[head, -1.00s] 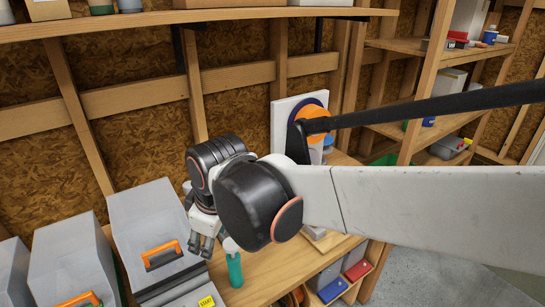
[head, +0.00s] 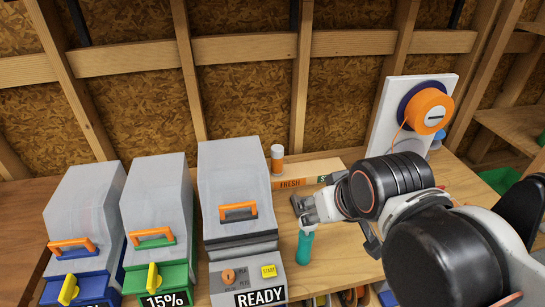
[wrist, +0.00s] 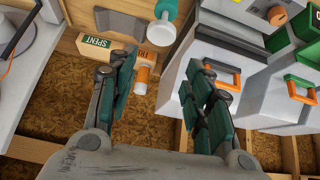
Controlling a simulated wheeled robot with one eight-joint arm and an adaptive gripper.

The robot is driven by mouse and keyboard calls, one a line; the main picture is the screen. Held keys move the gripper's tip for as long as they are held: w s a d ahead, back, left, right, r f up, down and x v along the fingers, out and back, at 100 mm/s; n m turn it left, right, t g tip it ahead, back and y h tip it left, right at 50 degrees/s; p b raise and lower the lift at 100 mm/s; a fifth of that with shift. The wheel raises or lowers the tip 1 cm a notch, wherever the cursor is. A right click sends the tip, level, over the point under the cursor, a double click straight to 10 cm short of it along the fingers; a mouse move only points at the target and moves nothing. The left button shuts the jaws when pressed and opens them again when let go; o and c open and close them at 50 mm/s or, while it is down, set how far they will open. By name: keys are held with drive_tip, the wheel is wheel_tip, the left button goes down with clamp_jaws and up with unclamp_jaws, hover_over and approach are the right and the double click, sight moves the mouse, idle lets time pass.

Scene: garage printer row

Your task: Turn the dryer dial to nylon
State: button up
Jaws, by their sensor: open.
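The dryer (head: 236,190) is a grey box with an orange handle and a front panel reading READY. Its orange dial (head: 229,276) sits on that panel, left of a yellow START button (head: 269,271). Small lettering beside the dial is partly legible; I cannot make out a nylon mark or the dial's exact setting. My gripper (head: 304,207) is open and empty, to the right of the dryer and above the bench, apart from the dial. In the wrist view my gripper (wrist: 160,72) has its fingers spread, and the dryer (wrist: 232,62) lies to their right.
A teal bottle (head: 304,247) stands just below my gripper. A FRESH bin (head: 292,182) and an orange-and-white canister (head: 277,158) are behind. Two grey-lidded boxes, blue (head: 75,275) and green (head: 158,272), stand left. A spool (head: 428,110) hangs at right.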

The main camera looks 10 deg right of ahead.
drive_tip(key=w+a+r+n+g+y+p, duration=0.2)
drive_tip(key=w+a+n+y+p, duration=0.1)
drive_tip(key=n, duration=0.4)
drive_tip(key=w+a+r+n+g+y+p, duration=0.3)
drive_tip(key=w+a+n+y+p, duration=0.1)
drive_tip(key=w+n+p, duration=0.3)
drive_tip(key=shift+w+a+r+g+p, duration=0.3)
drive_tip(key=shift+w+a+p, duration=0.05)
drive_tip(key=shift+w, duration=0.15)
idle(0.4)
idle(0.5)
